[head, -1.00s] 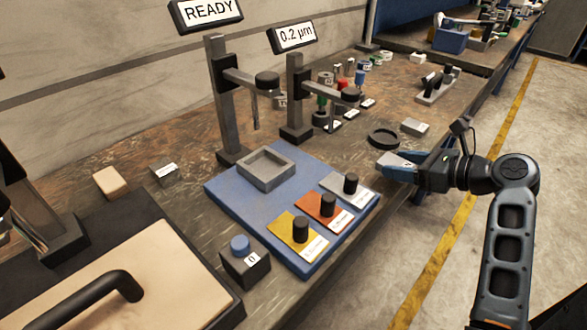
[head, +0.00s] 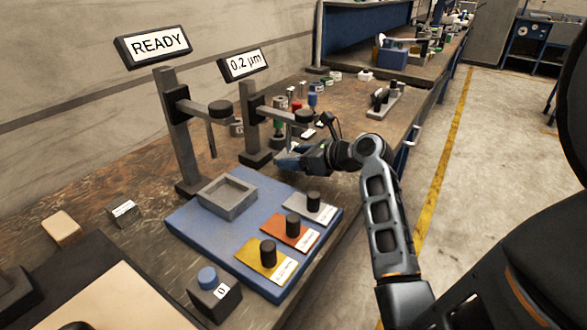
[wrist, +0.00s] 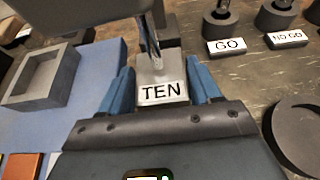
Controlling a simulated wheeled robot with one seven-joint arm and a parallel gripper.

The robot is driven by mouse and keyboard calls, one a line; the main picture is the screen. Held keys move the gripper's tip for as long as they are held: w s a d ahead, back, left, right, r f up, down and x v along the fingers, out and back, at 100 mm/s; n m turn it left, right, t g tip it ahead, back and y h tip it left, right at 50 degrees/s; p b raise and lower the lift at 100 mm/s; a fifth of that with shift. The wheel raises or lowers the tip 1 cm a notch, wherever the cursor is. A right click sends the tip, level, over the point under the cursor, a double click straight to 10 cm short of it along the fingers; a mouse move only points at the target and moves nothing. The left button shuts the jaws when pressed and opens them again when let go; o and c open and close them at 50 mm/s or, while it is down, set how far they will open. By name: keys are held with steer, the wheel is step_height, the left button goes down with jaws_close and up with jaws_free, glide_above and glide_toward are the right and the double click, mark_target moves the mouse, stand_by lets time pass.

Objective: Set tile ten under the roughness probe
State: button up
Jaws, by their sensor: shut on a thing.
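My gripper (head: 287,160) has blue fingers, and in the wrist view (wrist: 165,88) they are shut on a light grey tile marked TEN (wrist: 161,94). The tile lies between the fingers with its label up. In the wrist view a thin metal probe (wrist: 150,45) comes down at the tile's far end; I cannot tell whether it touches. In the head view my gripper is at the foot of the dark stand (head: 255,130) with the 0.2 µm display (head: 243,64). The tile is too small to make out there.
A blue board (head: 185,225) with a square grey tray (head: 228,198) and three knobbed plates is left of my gripper. A READY stand (head: 180,130) rises behind it. A dark ring (wrist: 300,135) and gauges labelled GO (wrist: 226,45) and NO GO (wrist: 287,39) are to the right.

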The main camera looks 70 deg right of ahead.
mark_target(293, 177)
steer(key=shift+w, duration=0.25)
steer(key=shift+d+f, duration=0.1)
steer(key=shift+f+b, duration=0.3)
steer(key=shift+f, duration=1.25)
steer(key=shift+f, duration=0.15)
steer(key=o, duration=1.6)
steer(key=shift+f, duration=0.1)
steer(key=shift+c, duration=0.2)
steer(key=p+v, duration=0.1)
steer(key=v, duration=1.1)
